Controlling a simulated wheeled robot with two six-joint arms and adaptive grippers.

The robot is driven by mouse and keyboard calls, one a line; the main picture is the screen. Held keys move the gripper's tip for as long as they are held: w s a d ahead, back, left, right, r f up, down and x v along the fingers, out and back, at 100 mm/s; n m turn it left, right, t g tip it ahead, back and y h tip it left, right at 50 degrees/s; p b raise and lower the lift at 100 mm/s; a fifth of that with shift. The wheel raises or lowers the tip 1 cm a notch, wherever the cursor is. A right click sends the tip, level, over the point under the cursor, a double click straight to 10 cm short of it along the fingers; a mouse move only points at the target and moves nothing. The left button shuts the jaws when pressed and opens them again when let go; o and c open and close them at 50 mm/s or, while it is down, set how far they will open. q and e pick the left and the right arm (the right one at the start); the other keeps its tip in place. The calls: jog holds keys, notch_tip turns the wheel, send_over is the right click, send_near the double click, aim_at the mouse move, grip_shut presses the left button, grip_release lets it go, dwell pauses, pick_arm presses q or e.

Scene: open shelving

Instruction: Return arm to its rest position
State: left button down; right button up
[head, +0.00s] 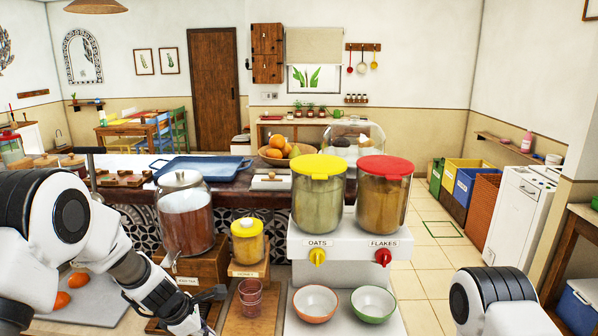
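My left arm (75,230) reaches in from the left, bent down and forward. Its gripper (208,308) is low in the head view, left of a pinkish glass (250,298) and in front of the wooden stand (195,268) under the big jar. I cannot tell from this angle whether its fingers are open or shut, and nothing shows clearly between them. Part of my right arm (495,298) shows at the bottom right; its gripper is outside the view.
Close by stand a lidded jar (186,215), a yellow-lidded honey jar (248,241), the oats dispenser (318,195) and flakes dispenser (383,195). Orange bowl (315,304) and green bowl (373,304) sit below. A board (95,300) lies left. Open floor (430,270) is right.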

pick_arm(q)
jog(key=s+a+f+m+g+y+b, duration=0.1)
jog(key=s+a+f+m+g+b, duration=0.15)
jog(key=s+f, duration=0.9)
jog(key=s+a+f+m+g+y+b, duration=0.1)
jog(key=s+f+m+g+y, duration=0.15)
jog(key=s+f, duration=0.9)
jog(key=s+m+t, duration=0.1)
jog(key=s+m, duration=1.2)
jog(key=m, duration=0.3)
jog(key=shift+s+a+f+t, duration=0.25)
jog(key=shift+a+f+t, duration=0.05)
jog(key=shift+f, duration=0.1)
pick_arm(e)
notch_tip(320, 180, down, 5)
jog(key=shift+w+r, duration=0.1)
jog(key=shift+w, duration=0.05)
